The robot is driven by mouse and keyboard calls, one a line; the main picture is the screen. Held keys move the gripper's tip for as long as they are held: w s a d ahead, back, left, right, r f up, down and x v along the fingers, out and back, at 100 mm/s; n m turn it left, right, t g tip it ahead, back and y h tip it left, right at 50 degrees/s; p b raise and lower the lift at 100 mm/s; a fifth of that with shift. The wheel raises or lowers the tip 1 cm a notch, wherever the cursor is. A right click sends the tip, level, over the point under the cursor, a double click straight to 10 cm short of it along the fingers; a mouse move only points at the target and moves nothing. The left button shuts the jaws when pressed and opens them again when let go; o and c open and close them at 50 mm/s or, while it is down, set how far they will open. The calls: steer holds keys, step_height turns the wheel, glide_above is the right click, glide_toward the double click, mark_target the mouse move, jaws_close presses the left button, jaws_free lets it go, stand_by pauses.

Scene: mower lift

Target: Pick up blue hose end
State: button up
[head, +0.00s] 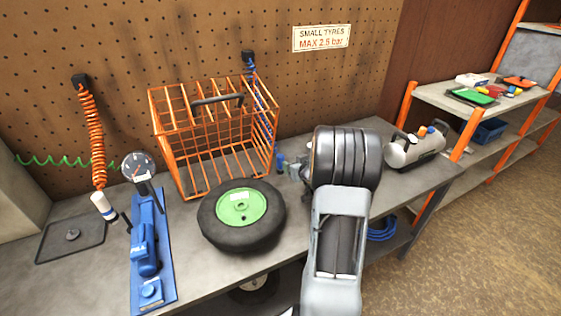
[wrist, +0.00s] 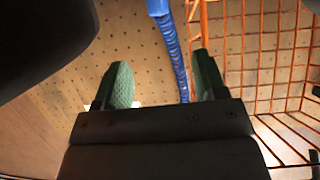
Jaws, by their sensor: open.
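The blue hose (head: 262,100) hangs in coils from a black wall mount, behind and beside the right side of the orange wire cage. Its lower part (head: 280,161) shows as a small blue piece at the back of the bench, just left of my arm. In the wrist view the blue hose (wrist: 171,45) runs down from the top edge into the gap between my fingers. My gripper (wrist: 163,72) is open, with one green-padded finger on each side of the hose in the picture. I cannot tell whether the hose is touched. My gripper's body hides the hose's lower end there.
The orange cage (head: 160,130) stands close left of the hose, and its bars (wrist: 240,50) fill the wrist view's right side. A tyre with a green hub (head: 240,208) lies in front. A grey tank (head: 412,148) stands right. A blue foot pump (head: 146,250) is left.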

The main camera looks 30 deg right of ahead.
glide_toward(281, 155)
steer(key=x, duration=0.4)
steer(key=shift+w+f, duration=0.2)
steer(key=shift+f, duration=0.15)
steer(key=shift+p+x, duration=0.85)
steer(key=shift+x, duration=1.95)
steer(key=shift+r, duration=0.15)
steer(key=shift+c, duration=0.4)
steer(key=c, duration=1)
steer(key=shift+r, duration=0.1)
